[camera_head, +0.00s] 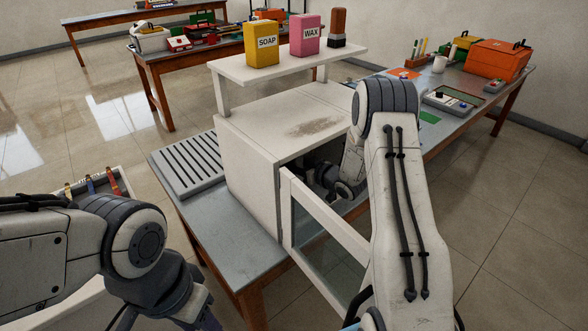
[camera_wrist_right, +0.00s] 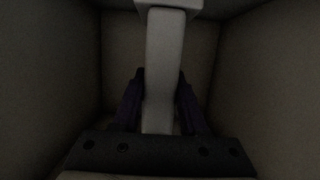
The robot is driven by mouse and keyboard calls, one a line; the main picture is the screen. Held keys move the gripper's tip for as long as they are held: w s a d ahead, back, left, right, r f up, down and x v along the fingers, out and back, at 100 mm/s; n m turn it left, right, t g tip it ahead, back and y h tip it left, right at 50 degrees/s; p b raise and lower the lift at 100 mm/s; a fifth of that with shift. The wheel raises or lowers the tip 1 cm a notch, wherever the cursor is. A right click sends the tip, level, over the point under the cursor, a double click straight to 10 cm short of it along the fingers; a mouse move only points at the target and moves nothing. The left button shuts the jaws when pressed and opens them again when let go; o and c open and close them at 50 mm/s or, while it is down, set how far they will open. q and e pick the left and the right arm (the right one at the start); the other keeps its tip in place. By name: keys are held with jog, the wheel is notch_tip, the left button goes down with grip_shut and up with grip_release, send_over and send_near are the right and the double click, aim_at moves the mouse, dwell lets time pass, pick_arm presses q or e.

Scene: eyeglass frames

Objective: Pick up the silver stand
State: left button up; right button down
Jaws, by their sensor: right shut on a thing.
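The silver stand (camera_wrist_right: 165,48) shows in the right wrist view as a pale grey upright bar with a wider block at its top. My right gripper (camera_wrist_right: 159,80) has its two dark fingers closed on either side of the bar, inside a dim box-like space. In the head view my right arm reaches through the open front of the white cabinet (camera_head: 252,185), and its fingertips and the stand are hidden there. My left gripper (camera_head: 200,312) is partly in view at the bottom left; its fingers are cut off by the frame edge.
The cabinet's glass-paned door (camera_head: 325,235) stands open beside my right arm. A shelf (camera_head: 290,66) above holds a yellow SOAP box (camera_head: 262,45), a pink WAX box (camera_head: 306,36) and a brown-handled brush (camera_head: 338,28). Cabinet walls are close around the right gripper.

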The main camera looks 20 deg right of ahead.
jog(key=s+d+b, duration=0.1)
jog(key=s+d, duration=0.2)
jog(key=s, duration=0.5)
jog(key=s+d+b, duration=0.2)
jog(key=s+d, duration=0.1)
jog(key=s, duration=0.5)
jog(key=shift+s, duration=0.2)
